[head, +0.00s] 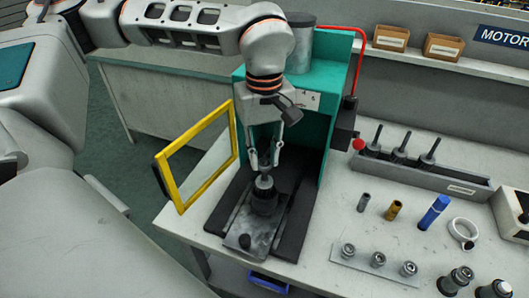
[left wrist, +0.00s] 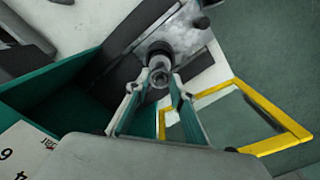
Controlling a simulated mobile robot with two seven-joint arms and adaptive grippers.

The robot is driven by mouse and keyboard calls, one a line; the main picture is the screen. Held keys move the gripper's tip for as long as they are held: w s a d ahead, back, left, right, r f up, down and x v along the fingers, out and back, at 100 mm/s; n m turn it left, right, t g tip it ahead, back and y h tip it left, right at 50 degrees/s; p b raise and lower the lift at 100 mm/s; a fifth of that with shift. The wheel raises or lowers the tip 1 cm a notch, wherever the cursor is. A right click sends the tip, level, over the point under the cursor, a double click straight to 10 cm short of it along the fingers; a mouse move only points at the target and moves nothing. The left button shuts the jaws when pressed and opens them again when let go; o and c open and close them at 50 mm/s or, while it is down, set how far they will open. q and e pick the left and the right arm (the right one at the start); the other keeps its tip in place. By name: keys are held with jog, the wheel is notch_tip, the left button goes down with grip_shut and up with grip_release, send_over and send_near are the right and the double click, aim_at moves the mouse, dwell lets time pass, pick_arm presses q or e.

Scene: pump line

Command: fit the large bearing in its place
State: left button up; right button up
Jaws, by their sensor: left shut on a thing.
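My left gripper (head: 265,166) reaches down in front of the teal press (head: 332,110). Its fingers are shut on a small grey metal ring-shaped part, which looks like the large bearing (head: 264,182). In the left wrist view the part (left wrist: 160,78) shows as a round metal ring with a hole, between the fingertips (left wrist: 155,88). The part is right over a dark round holder (head: 265,202) on the press bed; whether it touches or is seated I cannot tell. My right gripper is in neither view.
A yellow-framed guard (head: 187,185) stands open left of the press. A rack of dark upright pins (head: 455,190), a plate (head: 340,258) with several metal parts, a blue tube (head: 434,212) and a white ring (head: 463,233) are right on the bench.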

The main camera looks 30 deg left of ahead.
pick_arm(q)
jog(key=shift+f+b, duration=0.45)
jog(key=shift+f, duration=0.75)
jog(key=o, duration=0.9)
jog(key=shift+o, duration=0.4)
jog(key=shift+o, duration=0.8)
jog(key=shift+r, duration=0.15)
jog(key=shift+r+p, duration=2.15)
jog(key=shift+r, duration=0.3)
jog(key=shift+f, duration=0.1)
